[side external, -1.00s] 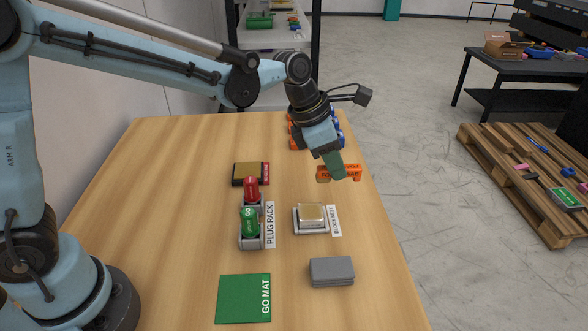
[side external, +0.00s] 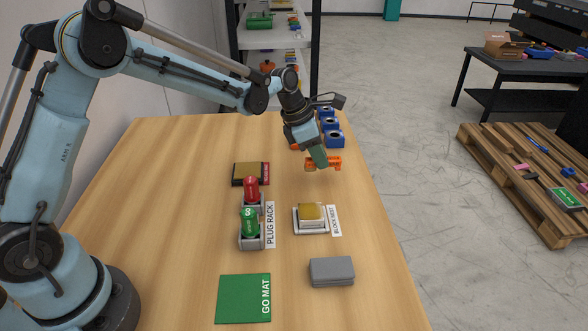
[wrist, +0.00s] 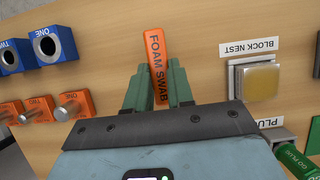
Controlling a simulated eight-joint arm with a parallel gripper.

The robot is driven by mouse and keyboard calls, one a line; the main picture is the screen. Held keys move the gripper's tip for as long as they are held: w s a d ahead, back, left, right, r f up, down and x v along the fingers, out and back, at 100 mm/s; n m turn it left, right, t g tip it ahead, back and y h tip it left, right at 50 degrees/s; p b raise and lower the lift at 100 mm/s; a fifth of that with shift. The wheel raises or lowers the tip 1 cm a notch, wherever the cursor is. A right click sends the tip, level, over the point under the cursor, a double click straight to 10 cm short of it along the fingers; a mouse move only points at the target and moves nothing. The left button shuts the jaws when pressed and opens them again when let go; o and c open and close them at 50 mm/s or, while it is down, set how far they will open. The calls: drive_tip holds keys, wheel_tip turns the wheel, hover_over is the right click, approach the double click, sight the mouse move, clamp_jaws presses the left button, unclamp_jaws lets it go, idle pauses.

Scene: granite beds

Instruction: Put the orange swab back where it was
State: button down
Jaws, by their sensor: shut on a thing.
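The orange swab, labelled FOAM SWAB in the wrist view (wrist: 157,68), is a slim bar between the two green fingers of my gripper (wrist: 158,88). My gripper is shut on it. In the side view the swab (side external: 335,162) shows at the fingertips (side external: 319,163), near the far right part of the table. It appears to be above the wood, but its exact height I cannot tell. The fingers hide part of it.
Blue holed blocks (side external: 333,139) and orange pegged blocks (wrist: 73,104) stand at the table's far end. The plug rack (side external: 252,240) holds a red and a green plug. The block nest (side external: 311,216), grey block (side external: 331,271) and green go mat (side external: 243,299) are nearer.

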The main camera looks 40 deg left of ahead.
drive_tip(key=shift+f, duration=1.5)
drive_tip(key=c, duration=1)
unclamp_jaws()
drive_tip(key=shift+f, duration=0.1)
drive_tip(key=v, duration=1.2)
drive_tip(key=shift+s+a+r+m+t+y, duration=0.3)
drive_tip(key=shift+s+m+t+y, duration=0.3)
drive_tip(key=shift+s+m, duration=3.35)
drive_tip(key=shift+s+a+r+m+t+y, duration=0.2)
drive_tip(key=shift+s+a+m+t+y, duration=0.3)
drive_tip(key=shift+s+m, duration=3.45)
drive_tip(key=shift+s+a+r+m+t+y, duration=0.25)
drive_tip(key=shift+s+m+t+y, duration=0.45)
drive_tip(key=shift+s+m, duration=3.2)
